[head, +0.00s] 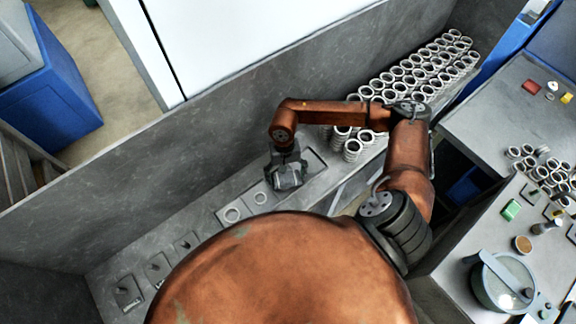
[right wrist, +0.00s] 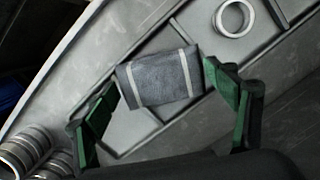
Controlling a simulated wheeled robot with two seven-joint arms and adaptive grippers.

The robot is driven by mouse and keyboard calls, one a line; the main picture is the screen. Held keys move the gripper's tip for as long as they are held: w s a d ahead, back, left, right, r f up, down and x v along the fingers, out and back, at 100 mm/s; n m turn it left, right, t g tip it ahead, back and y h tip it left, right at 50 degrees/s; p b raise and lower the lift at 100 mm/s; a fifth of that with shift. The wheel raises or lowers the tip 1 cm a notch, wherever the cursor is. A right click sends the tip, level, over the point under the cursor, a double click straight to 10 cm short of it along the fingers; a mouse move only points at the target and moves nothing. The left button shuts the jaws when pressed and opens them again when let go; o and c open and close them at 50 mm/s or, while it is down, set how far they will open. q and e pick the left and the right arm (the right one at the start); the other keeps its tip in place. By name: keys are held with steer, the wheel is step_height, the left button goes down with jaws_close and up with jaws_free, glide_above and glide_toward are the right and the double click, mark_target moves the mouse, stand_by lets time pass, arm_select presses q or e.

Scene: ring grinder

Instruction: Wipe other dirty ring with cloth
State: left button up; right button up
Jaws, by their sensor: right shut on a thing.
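My right gripper (head: 289,178) is low over the long grey bench. In the right wrist view its green-padded fingers (right wrist: 163,95) are on both sides of a folded grey cloth (right wrist: 160,78) with two pale stripes, shut on it. A metal ring (right wrist: 251,17) lies flat on the tray beyond the cloth, apart from it. In the head view, rings (head: 260,192) and (head: 226,214) lie on square plates left of the gripper. I cannot tell whether they are dirty. The cloth is mostly hidden by the gripper in the head view. My left gripper is out of view.
Many stacked rings (head: 425,70) stand at the bench's far right end, some close to my right arm. A grey wall (head: 200,125) runs behind the bench. A side table (head: 500,115) at right holds more rings, small coloured items and a round pot (head: 500,285).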

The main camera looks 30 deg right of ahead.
steer(key=shift+d+f, duration=0.1)
steer(key=shift+d, duration=0.4)
step_height(320, 180, up, 4)
steer(key=shift+a+f+p, duration=0.15)
steer(key=shift+f+p, duration=0.05)
steer(key=shift+p, duration=0.2)
steer(key=shift+r+p, duration=0.7)
steer(key=shift+r, duration=1.7)
